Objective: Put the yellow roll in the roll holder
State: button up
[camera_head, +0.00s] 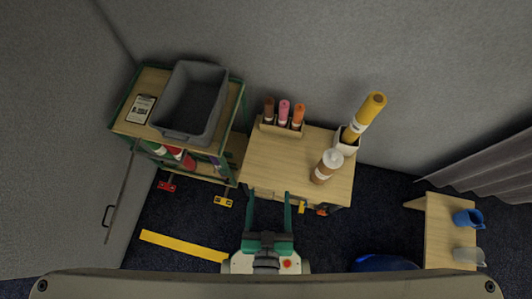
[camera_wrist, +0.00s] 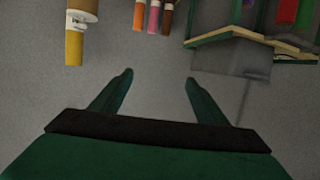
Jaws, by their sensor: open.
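In the wrist view, the yellow roll (camera_wrist: 74,47) shows at the upper left, upside down. A wooden holder (camera_head: 271,129) at the table's back left edge holds a brown, a pink (camera_head: 284,108) and an orange roll upright. Whether this is the named roll holder, the frames do not say. My gripper (camera_head: 270,194) is open and empty at the table's front edge, apart from the rolls. Its fingers (camera_wrist: 158,77) have nothing between them.
A brown cup-like container with a white top (camera_head: 328,164) stands in front of the yellow roll. A green-framed cart (camera_head: 124,128) with a grey bin (camera_head: 190,130) is at left. A side table (camera_head: 444,222) with a blue cup (camera_head: 466,217) is at right. The table's middle is clear.

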jog(key=shift+n+t+y, duration=0.3)
jog(key=shift+y, duration=0.1)
jog(key=s+r, duration=0.1)
jog(key=s, duration=0.1)
jog(key=s+a+r, duration=0.1)
jog(key=s+r, duration=0.1)
jog(key=shift+s+r, duration=0.1)
jog(key=shift+r, duration=0.05)
